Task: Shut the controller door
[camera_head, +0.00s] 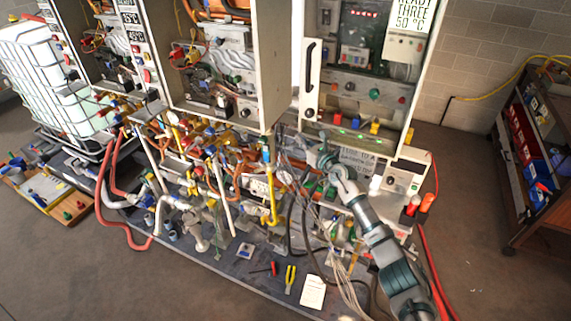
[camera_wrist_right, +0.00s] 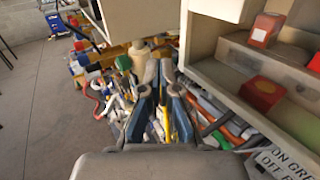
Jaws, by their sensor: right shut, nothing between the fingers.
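The controller cabinet (camera_head: 365,75) stands open at the upper right, showing indicator lights, buttons and a "READY THREE 50 °C" label. A pale door panel (camera_head: 312,90) with a black handle (camera_head: 309,65) stands swung out at its left side. In the right wrist view a cream panel (camera_wrist_right: 140,20), apparently this door, hangs left of the cabinet's open front (camera_wrist_right: 240,62). My right gripper (camera_head: 327,158) is shut and empty, below the door's lower edge and in front of the cabinet's lower front. Its fingers (camera_wrist_right: 162,85) show in the wrist view, apart from the panel. My left gripper is not in view.
Dense pipes, valves and hoses (camera_head: 215,165) fill the bench left of my arm. Loose cables (camera_head: 320,225) hang close beside my right forearm. Pliers (camera_head: 290,279) and a white card (camera_head: 313,291) lie at the front. A tool cart (camera_head: 520,150) stands right, beyond open floor.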

